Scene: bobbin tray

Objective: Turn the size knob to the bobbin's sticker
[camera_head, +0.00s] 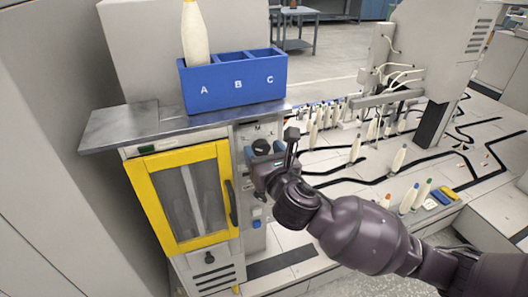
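A cream bobbin (195,38) stands upright in compartment A of the blue tray (232,92), on the metal shelf of the machine. No sticker can be made out on it. A round black knob (262,146) is on the grey panel (247,131) below the tray, with a letter M above it. My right gripper (272,157) is right in front of the panel at the knob and hides its lower part. Whether its fingers touch the knob or how far apart they are is unclear. My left gripper is not in view.
A yellow-framed door (161,215) with a dark handle is left of the panel. Compartments B and C look empty. Several bobbins stand behind and right of my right arm, some with coloured tips. A white machine (437,45) stands at the back right.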

